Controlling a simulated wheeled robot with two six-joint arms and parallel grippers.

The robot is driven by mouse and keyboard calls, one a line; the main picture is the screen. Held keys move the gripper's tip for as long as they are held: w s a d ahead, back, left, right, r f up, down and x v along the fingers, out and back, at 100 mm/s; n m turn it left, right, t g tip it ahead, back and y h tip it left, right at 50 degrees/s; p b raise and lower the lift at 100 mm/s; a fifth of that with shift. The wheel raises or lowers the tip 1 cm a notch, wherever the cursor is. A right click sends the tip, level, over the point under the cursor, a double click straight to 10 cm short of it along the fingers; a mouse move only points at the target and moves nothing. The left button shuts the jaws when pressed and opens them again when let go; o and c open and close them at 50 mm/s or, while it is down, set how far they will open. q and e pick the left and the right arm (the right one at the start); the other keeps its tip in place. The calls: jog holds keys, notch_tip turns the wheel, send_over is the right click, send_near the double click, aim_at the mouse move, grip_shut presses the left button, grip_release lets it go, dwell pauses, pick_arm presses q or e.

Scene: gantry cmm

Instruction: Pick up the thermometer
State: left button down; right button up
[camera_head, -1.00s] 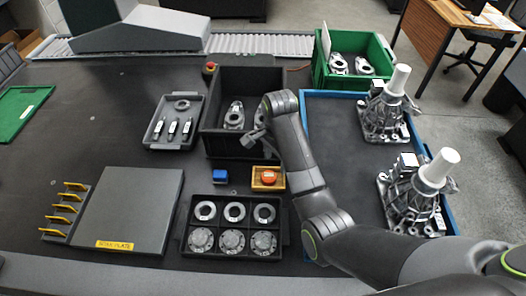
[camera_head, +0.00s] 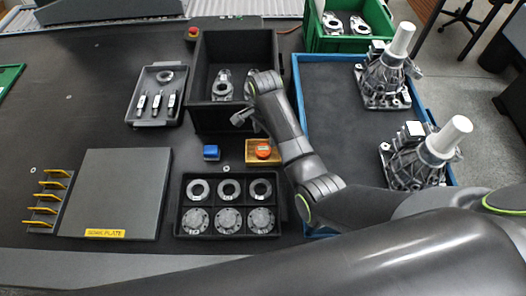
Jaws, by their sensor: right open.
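No thing in view is clearly a thermometer. A small blue block (camera_head: 211,152) lies on the dark table. Three slim dark-and-white tools (camera_head: 157,103) lie in a grey tray at the left. I cannot tell whether any of these is the thermometer. My right gripper (camera_head: 241,118) is over the front part of the black bin, above and behind the blue block and wooden tray. It is open; its fingers are small and partly hidden by my wrist. My left gripper is out of view.
The black bin (camera_head: 203,60) holds metal parts. A divided black tray (camera_head: 232,232) of rings and discs stands in front. A blue-rimmed tray (camera_head: 297,75) with two metal housings is at the right. A grey plate (camera_head: 123,185) and yellow hooks (camera_head: 48,197) are at left.

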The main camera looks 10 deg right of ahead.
aim_at(263, 149)
jog(key=shift+a+f, duration=0.15)
jog(key=shift+f, duration=1.85)
jog(key=shift+a+f, duration=0.15)
jog(key=shift+f, duration=1.8)
jog(key=c, duration=0.7)
